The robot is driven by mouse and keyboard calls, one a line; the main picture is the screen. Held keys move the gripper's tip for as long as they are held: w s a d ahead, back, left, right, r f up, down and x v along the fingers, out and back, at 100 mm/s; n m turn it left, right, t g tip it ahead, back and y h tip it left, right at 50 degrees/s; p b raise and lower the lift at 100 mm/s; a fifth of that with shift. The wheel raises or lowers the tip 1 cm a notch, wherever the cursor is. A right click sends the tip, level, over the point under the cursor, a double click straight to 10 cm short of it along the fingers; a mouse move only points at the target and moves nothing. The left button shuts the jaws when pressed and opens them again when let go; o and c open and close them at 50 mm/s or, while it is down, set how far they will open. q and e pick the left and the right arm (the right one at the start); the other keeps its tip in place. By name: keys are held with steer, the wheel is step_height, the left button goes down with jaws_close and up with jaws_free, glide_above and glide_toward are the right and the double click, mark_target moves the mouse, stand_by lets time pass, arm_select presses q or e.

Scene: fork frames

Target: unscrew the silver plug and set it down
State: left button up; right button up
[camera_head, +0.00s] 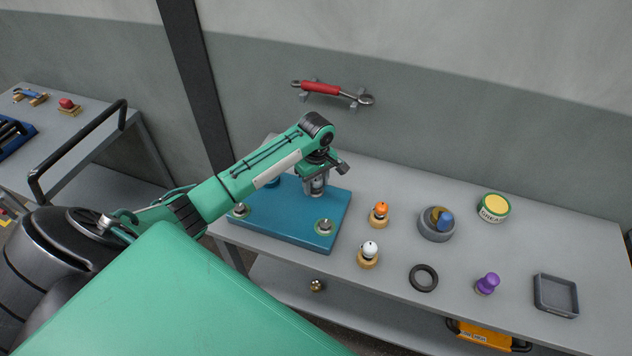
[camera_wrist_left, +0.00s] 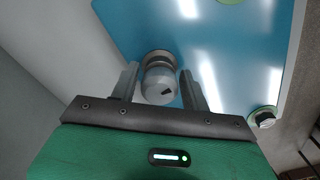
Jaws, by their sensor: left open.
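The silver plug (camera_wrist_left: 160,86) stands in a ringed socket on the blue plate, between the two fingers of my left gripper (camera_wrist_left: 158,76) in the left wrist view. The fingers are open, with a visible gap on each side of the plug. In the head view my left gripper (camera_head: 317,187) points down over the back right part of the blue plate (camera_head: 285,226). There the fingers mostly hide the plug. My right gripper is not in view.
Other fittings sit on the plate, one at its front right corner (camera_head: 325,226). To the right stand an orange-topped plug (camera_head: 379,213), a white-topped plug (camera_head: 369,251), a grey bowl (camera_head: 436,229), a black ring (camera_head: 424,278), a purple plug (camera_head: 487,284), a grease tin (camera_head: 494,207) and an empty tray (camera_head: 541,295).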

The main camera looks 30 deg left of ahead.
arm_select(q)
steer(key=m, duration=1.1)
steer(key=c, duration=0.6)
steer(key=shift+o, duration=0.2)
steer(key=n, duration=1.1)
steer(key=shift+n, duration=0.4)
steer(key=o, duration=0.6)
steer(key=shift+c, duration=0.2)
